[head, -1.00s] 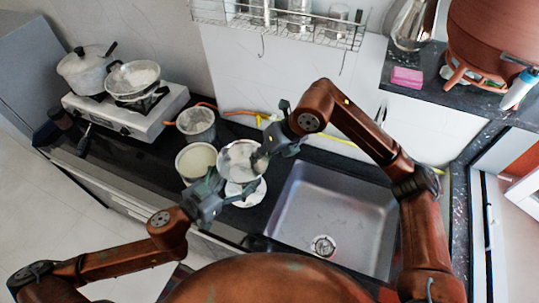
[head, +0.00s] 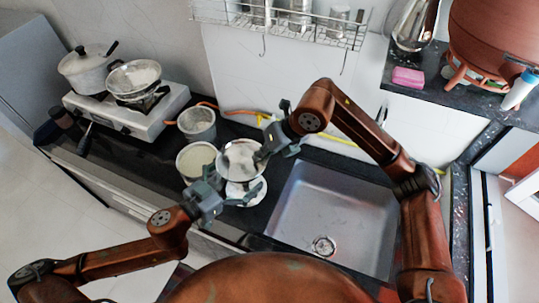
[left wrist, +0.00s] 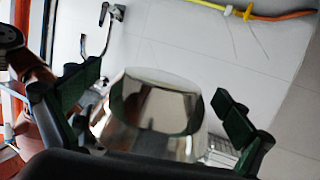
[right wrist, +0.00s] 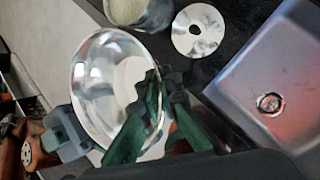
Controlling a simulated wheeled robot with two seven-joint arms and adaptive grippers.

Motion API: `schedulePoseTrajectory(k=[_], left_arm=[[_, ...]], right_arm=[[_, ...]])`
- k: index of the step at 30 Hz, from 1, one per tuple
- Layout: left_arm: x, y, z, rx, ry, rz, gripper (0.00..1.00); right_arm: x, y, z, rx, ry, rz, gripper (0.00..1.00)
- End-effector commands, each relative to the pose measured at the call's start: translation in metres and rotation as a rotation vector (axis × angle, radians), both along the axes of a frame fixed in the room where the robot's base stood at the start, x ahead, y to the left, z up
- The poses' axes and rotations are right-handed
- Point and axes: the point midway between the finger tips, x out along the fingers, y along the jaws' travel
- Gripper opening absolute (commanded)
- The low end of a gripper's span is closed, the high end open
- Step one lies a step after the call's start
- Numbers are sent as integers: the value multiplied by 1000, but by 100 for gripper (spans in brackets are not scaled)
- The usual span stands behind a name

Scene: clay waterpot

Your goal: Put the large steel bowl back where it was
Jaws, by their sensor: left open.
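The large steel bowl (head: 240,158) is held tilted above the counter, left of the sink. My right gripper (head: 270,152) is shut on its rim; the right wrist view shows the fingers (right wrist: 155,105) at the rim of the bowl (right wrist: 98,85). My left gripper (head: 228,187) is open just below and left of the bowl in the head view. In the left wrist view the bowl (left wrist: 155,110) lies between the spread fingers (left wrist: 160,100), with gaps at both sides. I cannot tell whether the left gripper touches it.
A pot with pale contents (head: 196,160) and a steel pot (head: 197,122) stand close left of the bowl. A shiny disc with a dark hole (right wrist: 198,30) lies on the counter below the bowl. The sink (head: 330,215) is empty. The stove (head: 125,115) bears pots.

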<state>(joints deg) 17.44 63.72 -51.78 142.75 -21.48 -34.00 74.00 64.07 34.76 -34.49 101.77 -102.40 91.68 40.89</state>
Motion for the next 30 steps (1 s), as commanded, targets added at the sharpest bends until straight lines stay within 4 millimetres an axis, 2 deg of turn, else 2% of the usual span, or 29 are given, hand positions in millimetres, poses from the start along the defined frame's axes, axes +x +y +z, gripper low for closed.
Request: schedulePoseTrajectory(k=[7,17,30], left_arm=[[-2,6,-6,2,3,31,97],[-14,41,-33,-5,7,197,97],[-21,64,-50,-15,2,323,97]], right_arm=[[0,0,0,0,-1,0,0],[0,0,0,-1,0,-1,0],[0,-1,0,1,0,-1,0]])
